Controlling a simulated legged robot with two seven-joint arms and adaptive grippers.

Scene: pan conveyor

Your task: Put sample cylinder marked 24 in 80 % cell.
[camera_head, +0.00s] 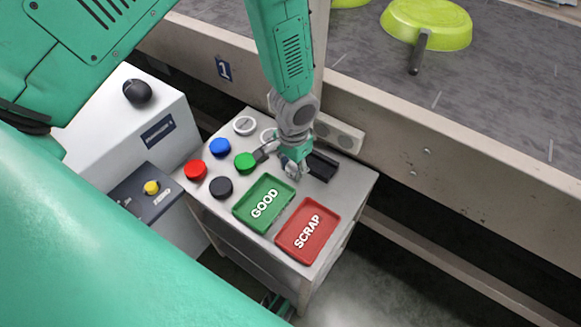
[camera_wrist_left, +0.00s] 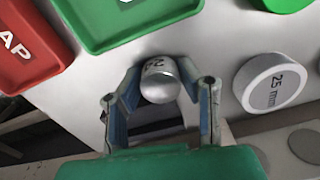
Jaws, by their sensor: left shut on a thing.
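A silver cylinder (camera_wrist_left: 160,84) stands out between the fingers in the left wrist view, with dark digits on its top edge that I cannot read for certain. My left gripper (camera_wrist_left: 160,76) is shut on it, one blue-lined finger on each side. No cell marked 80 % can be read in either view.
The red SCRAP tray (camera_head: 308,232) sits in front. Red (camera_head: 195,169), blue (camera_head: 220,147), green (camera_head: 245,162) and black (camera_head: 221,187) discs lie left. A white 25 mm disc (camera_wrist_left: 272,84) is near the gripper. A black holder (camera_head: 322,166) is right of it. Conveyor (camera_head: 500,85) with green pan behind.

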